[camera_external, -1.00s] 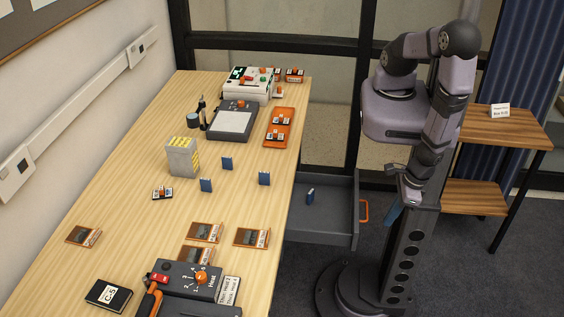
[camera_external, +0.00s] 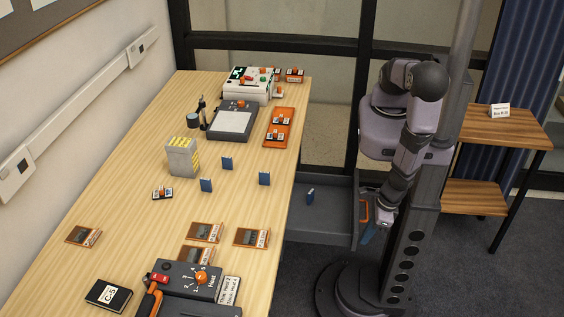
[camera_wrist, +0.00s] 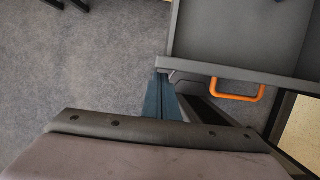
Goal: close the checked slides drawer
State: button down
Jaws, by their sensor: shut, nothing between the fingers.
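The grey drawer (camera_external: 322,228) stands pulled out from the right side of the table. Its orange handle (camera_external: 364,208) is on its outer front face and also shows in the wrist view (camera_wrist: 236,92). A small blue item (camera_external: 310,195) stands inside the drawer. My gripper (camera_external: 367,236) is shut and empty, low and just outside the drawer front, close to the handle. In the wrist view its blue fingers (camera_wrist: 160,98) are together beside the corner of the drawer front. I cannot tell whether they touch it.
The wooden table (camera_external: 120,230) holds several blue pieces, a grey box (camera_external: 182,157), orange-edged slides and a heat device (camera_external: 190,278). A wooden shelf (camera_external: 505,130) stands at the right. Carpeted floor is free below the drawer.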

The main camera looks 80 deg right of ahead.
jog(key=shift+w, duration=0.35)
jog(key=w+p, duration=0.7)
jog(key=w, duration=1.2)
jog(key=shift+w, duration=0.15)
